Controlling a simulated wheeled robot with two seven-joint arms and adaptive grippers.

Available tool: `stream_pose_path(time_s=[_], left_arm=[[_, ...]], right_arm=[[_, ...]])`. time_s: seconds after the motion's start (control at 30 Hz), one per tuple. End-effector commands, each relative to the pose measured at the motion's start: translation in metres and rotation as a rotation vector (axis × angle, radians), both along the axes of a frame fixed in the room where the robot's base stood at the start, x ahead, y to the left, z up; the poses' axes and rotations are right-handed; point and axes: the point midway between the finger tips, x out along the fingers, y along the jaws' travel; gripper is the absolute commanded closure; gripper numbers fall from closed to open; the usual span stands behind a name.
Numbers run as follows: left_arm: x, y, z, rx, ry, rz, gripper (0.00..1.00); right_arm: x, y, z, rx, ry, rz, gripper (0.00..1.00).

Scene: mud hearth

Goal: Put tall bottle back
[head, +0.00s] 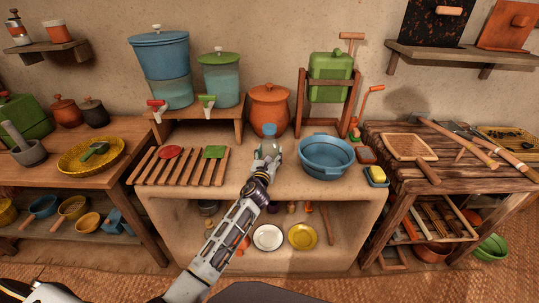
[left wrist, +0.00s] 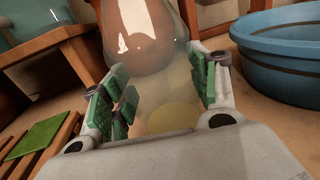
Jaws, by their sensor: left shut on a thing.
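The tall bottle (head: 269,131) has a blue cap and a clear, see-through body. It stands upright at the middle of the clay counter in the head view, between the slatted rack and the blue basin. My left gripper (head: 268,154) is shut on the bottle's body. In the left wrist view, the green-padded fingers of my left gripper (left wrist: 157,98) lie on both sides of the clear bottle (left wrist: 150,70). I cannot tell whether the bottle's base touches the counter. My right gripper is not in view.
An orange lidded pot (head: 269,108) stands behind the bottle. A blue basin (head: 326,157) is close on the right. A slatted wooden rack (head: 180,166) lies left. Two dispensers, blue (head: 160,55) and green (head: 220,78), stand on a raised shelf. Bare counter shows at the front.

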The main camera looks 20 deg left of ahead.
Motion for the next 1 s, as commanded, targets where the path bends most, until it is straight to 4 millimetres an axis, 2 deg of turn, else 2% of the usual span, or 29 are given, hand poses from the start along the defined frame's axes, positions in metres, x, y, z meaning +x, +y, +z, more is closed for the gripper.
stream_pose_path(time_s=[0.47,0.5,0.67,1.0], left_arm=[[0.0001,-0.0003,-0.0016,0.0,-0.001,0.0,0.67],[-0.0001,-0.0002,-0.0024,0.0,0.0,0.0,0.39],[0.0,-0.0002,-0.0021,0.0,0.0,0.0,0.18],[-0.0001,-0.0002,-0.0019,0.0,0.0,0.0,0.18]], right_arm=[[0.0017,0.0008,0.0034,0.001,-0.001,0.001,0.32],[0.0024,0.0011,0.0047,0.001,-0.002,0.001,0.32],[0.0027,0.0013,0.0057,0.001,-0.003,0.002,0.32],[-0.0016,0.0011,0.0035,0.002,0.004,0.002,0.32]])
